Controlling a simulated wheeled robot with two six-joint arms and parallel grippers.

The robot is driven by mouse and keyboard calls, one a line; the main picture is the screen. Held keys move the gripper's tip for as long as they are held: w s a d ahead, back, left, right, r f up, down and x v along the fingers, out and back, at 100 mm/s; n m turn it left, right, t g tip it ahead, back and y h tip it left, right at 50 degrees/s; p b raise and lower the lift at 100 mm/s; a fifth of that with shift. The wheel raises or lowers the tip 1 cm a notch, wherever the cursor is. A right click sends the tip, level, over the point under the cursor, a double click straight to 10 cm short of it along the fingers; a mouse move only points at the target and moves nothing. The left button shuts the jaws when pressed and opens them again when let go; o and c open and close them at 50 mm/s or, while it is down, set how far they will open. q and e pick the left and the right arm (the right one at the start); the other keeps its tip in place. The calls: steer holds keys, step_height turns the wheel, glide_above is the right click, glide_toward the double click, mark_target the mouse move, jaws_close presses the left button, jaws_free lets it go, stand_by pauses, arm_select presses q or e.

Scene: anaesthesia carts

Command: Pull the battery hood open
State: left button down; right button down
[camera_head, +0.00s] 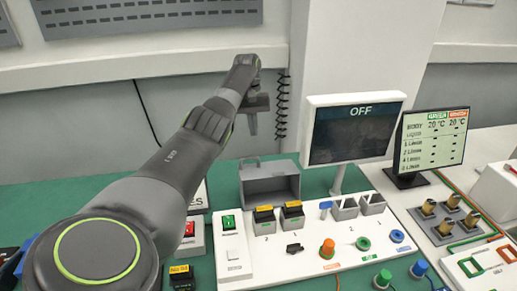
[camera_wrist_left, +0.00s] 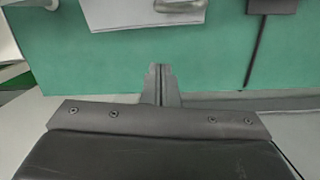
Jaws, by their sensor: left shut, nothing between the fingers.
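A grey box-like hood (camera_head: 270,186) stands at the back of the white control panel, on the green table. I take it for the battery hood; a small handle-like bar shows at its upper left edge. Its front shows a dark recess, and I cannot tell how far it is open. My left arm reaches in from the left. Its gripper (camera_head: 253,124) is above and behind the hood, pointing down, apart from it. In the left wrist view the fingers (camera_wrist_left: 161,85) are together and empty. My right gripper is not in view.
The white control panel (camera_head: 240,262) carries switches and coloured knobs. An "OFF" screen (camera_head: 352,130) stands just right of the hood, and a temperature display (camera_head: 433,141) further right. A coiled black cord (camera_head: 282,105) hangs on the wall near the gripper.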

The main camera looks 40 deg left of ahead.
arm_select(q)
steer(key=shift+s+d+f+p, duration=0.45)
steer(key=shift+d+f+p, duration=0.1)
steer(key=shift+f+p, duration=0.3)
steer(key=shift+s+d+f+p, duration=0.55)
steer(key=shift+f+p, duration=0.25)
steer(key=shift+f, duration=0.2)
steer(key=shift+s+d+f+p, duration=0.4)
steer(key=shift+d+f+p, duration=0.2)
steer(key=shift+f+p, duration=0.25)
steer(key=shift+s, duration=0.1)
